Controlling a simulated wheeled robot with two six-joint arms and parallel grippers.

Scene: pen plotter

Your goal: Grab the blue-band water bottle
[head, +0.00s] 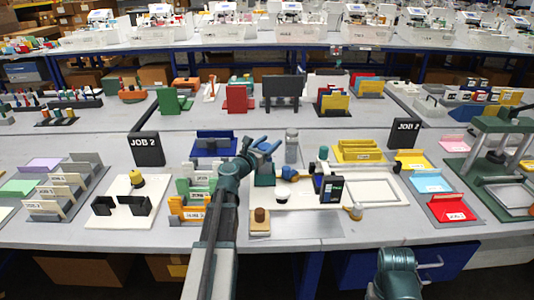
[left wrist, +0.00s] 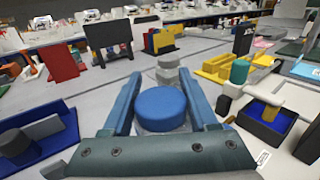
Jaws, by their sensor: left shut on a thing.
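My left gripper (head: 264,149) is shut on a round bottle with a blue top (left wrist: 160,103), which I take for the blue-band water bottle. In the left wrist view my left gripper's blue fingers (left wrist: 160,100) lie on either side of it, and its lower body is mostly hidden. In the head view the gripper and arm hide most of the bottle. A grey bottle (head: 292,146) stands upright just beyond the gripper, and it also shows in the left wrist view (left wrist: 168,70). My right arm shows at the bottom right, but its gripper does not.
A yellow rack (head: 358,151) and a white tray (head: 380,189) stand to the right. A dark box (head: 330,188) stands nearer. Bare table lies between the rows.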

